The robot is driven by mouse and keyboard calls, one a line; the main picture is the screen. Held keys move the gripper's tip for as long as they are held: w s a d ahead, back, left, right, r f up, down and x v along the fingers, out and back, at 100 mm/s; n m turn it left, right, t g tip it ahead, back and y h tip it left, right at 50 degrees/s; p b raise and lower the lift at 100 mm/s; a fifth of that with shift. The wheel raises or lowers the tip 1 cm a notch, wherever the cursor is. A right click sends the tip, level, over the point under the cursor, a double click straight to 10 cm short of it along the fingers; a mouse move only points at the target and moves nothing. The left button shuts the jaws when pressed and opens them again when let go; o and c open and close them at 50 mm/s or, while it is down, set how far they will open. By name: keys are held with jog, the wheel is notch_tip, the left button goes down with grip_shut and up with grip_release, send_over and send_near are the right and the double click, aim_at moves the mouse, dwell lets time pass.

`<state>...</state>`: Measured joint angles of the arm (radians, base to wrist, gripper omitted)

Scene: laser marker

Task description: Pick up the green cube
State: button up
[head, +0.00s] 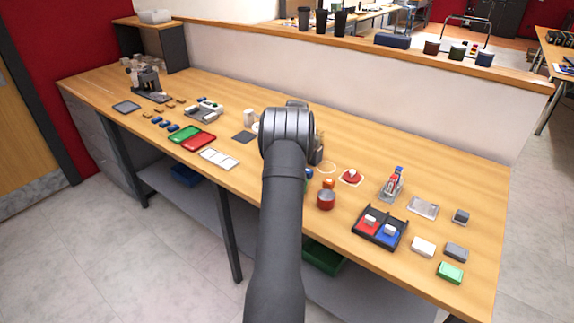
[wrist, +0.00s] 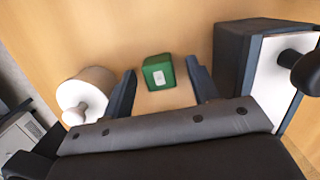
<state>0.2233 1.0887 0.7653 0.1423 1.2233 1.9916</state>
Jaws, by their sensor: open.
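The green cube (wrist: 158,71) sits on the wooden table top in the wrist view, with a pale label on its face. My gripper (wrist: 161,88) is open, with one dark finger to the left of the cube and one to the right. The cube lies a little beyond the fingertips in the picture, between their lines. I cannot tell the exact height of the fingers above the table. In the head view my arm hides the gripper and the cube.
In the wrist view a white cylinder (wrist: 88,94) stands close left of the fingers, and a dark box-shaped device (wrist: 236,55) stands close right.

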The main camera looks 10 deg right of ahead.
jog(key=shift+f, duration=0.2)
jog(key=c, duration=1)
jog(key=shift+c, duration=0.2)
jog(key=shift+r, duration=0.1)
